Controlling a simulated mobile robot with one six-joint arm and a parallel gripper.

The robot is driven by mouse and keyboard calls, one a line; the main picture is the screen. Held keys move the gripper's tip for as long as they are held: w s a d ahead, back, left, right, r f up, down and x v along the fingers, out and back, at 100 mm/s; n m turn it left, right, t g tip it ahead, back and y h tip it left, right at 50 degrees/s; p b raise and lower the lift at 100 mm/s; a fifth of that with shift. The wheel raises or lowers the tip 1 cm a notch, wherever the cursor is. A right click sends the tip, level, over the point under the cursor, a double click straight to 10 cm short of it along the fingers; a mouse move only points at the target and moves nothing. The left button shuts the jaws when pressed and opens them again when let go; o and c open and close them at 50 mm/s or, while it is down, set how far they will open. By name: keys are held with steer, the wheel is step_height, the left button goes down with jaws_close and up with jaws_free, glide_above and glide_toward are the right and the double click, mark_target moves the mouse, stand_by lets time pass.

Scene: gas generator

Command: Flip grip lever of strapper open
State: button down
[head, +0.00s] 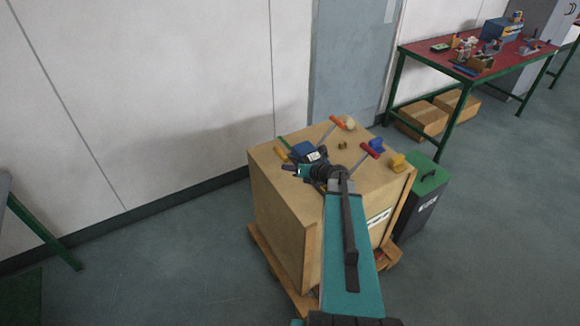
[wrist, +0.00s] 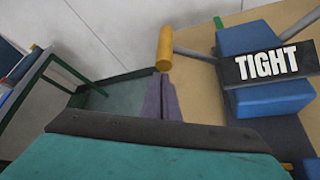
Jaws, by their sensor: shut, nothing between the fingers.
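The strapper (head: 309,153) is a blue block on top of a wooden crate. In the wrist view the strapper (wrist: 248,38) carries a black plate reading "TIGHT". A lever with a yellow cylindrical grip (wrist: 165,48) sticks out from its left side on a grey rod; this yellow grip (head: 281,154) also shows in the head view. My gripper (wrist: 161,80) is shut and empty, its purple-grey fingertips just below the lower end of the yellow grip. I cannot tell whether they touch it. In the head view my gripper (head: 287,167) is at the crate's left edge.
The crate (head: 275,215) also bears red-handled tools (head: 371,150), yellow (head: 397,161) and blue (head: 376,144) pieces. A green-lidded bin (head: 427,180) stands at its right. A red-topped table (head: 440,60) is behind. The floor left of the crate is clear.

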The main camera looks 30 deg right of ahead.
steer(key=shift+d+r+p, duration=0.5)
steer(key=shift+d+r, duration=0.1)
steer(key=shift+r, duration=0.35)
steer(key=shift+d+r, duration=0.15)
steer(key=shift+d, duration=0.1)
